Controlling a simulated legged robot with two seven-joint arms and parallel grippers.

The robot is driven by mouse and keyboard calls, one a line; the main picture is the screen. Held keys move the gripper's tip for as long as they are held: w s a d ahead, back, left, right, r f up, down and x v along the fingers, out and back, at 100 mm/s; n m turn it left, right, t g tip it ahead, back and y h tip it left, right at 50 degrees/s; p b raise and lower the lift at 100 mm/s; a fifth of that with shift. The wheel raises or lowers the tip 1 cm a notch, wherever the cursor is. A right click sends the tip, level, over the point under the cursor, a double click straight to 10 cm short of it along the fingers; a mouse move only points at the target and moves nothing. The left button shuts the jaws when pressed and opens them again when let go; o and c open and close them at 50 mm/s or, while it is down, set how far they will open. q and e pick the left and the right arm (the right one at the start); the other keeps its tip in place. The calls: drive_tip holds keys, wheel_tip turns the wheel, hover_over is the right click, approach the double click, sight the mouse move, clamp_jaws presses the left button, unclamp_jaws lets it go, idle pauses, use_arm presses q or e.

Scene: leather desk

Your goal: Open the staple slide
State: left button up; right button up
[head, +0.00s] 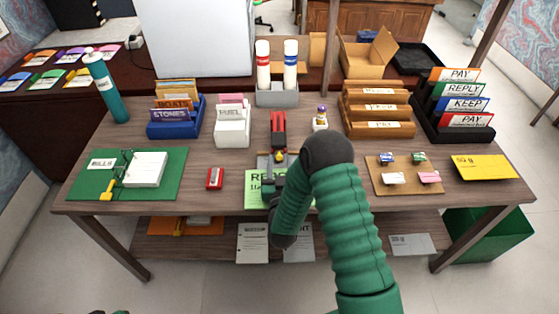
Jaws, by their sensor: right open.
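A red and black stapler (278,126) lies lengthwise in the middle of the desk, with its far end towards the grey marker holder. My green right arm reaches in from the lower right. Its gripper (271,162) is open at the stapler's near end, and a small yellow piece shows there. The gripper and wrist cover part of the stapler, so I cannot tell whether they touch or how the staple slide stands. My left gripper is not in view.
A green note (254,197) lies under my right wrist. A small red box (214,178) lies left of it. A green mat (170,188) is at left and a cork board (398,188) at right. Card holders and the marker holder (277,96) line the back. Bare wood shows between.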

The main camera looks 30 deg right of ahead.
drive_tip(key=shift+w+d, duration=0.35)
drive_tip(key=shift+w, duration=0.2)
drive_tip(key=shift+a, duration=0.1)
drive_tip(key=shift+c, duration=0.4)
clamp_jaws()
idle(0.5)
